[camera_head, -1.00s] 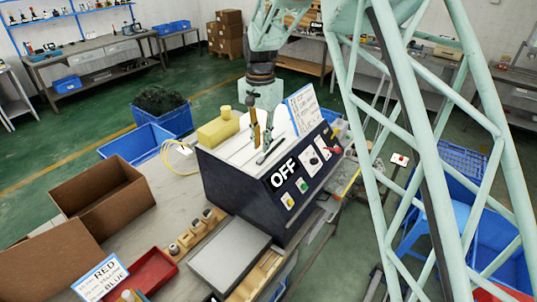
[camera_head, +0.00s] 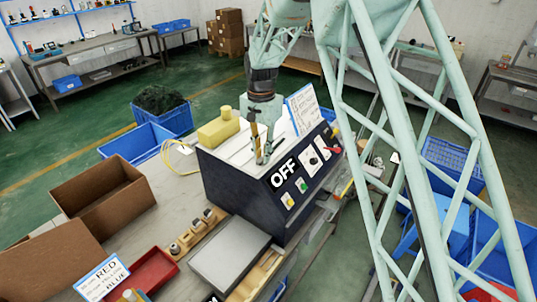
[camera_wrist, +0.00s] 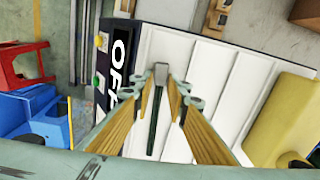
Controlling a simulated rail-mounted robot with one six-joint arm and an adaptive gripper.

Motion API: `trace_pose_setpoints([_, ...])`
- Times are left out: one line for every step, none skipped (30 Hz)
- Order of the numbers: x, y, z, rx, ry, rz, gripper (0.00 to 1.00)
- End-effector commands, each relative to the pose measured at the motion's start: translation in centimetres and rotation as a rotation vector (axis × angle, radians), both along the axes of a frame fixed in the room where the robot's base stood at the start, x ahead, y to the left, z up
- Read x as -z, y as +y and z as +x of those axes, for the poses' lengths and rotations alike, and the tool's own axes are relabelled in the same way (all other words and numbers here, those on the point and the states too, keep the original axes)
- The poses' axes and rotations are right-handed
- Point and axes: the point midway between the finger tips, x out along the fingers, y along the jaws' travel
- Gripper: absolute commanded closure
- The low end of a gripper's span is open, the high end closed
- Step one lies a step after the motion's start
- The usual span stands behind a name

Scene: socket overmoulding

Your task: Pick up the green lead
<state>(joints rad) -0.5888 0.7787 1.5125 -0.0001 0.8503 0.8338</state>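The green lead (camera_wrist: 155,122) shows in the wrist view as a thin dark green strip with a grey end, lying along the white ribbed top of the machine. My gripper (camera_wrist: 162,93) has its two yellow fingers apart, one on each side of the lead, with a visible gap to each. It is open. In the head view my gripper (camera_head: 260,155) points down at the machine top, and the lead there is mostly hidden by the fingers. I cannot tell the exact height of the fingertips above the top.
The dark machine (camera_head: 232,190) has an OFF label and buttons on its sloped front. A yellow block (camera_head: 217,131) and a white sign (camera_head: 303,108) stand on its top. A grey plate (camera_head: 228,253), red tray (camera_head: 152,275) and cardboard box (camera_head: 103,197) are nearby on the bench.

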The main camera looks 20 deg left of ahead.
Motion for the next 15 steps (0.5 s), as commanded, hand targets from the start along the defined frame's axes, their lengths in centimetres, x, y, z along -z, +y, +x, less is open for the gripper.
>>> trace_pose_setpoints([0.0, 0.0, 0.0, 0.0, 0.0, 0.0, 0.85])
trace_pose_setpoints([-0.01, 0.0, 0.0, 0.0, 0.0, 0.0, 0.85])
trace_pose_setpoints([-0.01, 0.0, 0.0, 0.0, 0.0, 0.0, 0.85])
trace_pose_setpoints([-0.01, 0.0, 0.0, 0.0, 0.0, 0.0, 0.85])
trace_pose_setpoints([-0.01, 0.0, 0.0, 0.0, 0.0, 0.0, 0.85])
trace_pose_setpoints([-0.01, 0.0, -0.01, 0.0, 0.0, 0.0, 0.85])
trace_pose_setpoints([-0.01, 0.0, -0.01, 0.0, 0.0, 0.0, 0.87])
trace_pose_setpoints([-0.01, 0.0, 0.0, 0.0, 0.0, 0.0, 0.9])
trace_pose_setpoints([-0.01, -0.01, 0.0, 0.0, 0.0, 0.0, 0.93])
trace_pose_setpoints([-0.01, -0.01, 0.0, 0.0, 0.0, 0.0, 0.96])
trace_pose_setpoints([-0.01, -0.01, 0.0, 0.0, 0.0, 0.0, 0.98])
trace_pose_setpoints([-0.01, 0.0, 0.0, 0.0, 0.0, 0.0, 0.98])
trace_pose_setpoints([-0.02, 0.0, 0.0, 0.0, 0.0, 0.0, 0.99])
trace_pose_setpoints([-0.02, 0.0, 0.0, 0.0, 0.0, 0.0, 0.99])
trace_pose_setpoints([-0.02, 0.0, 0.0, 0.0, 0.0, 0.0, 0.99])
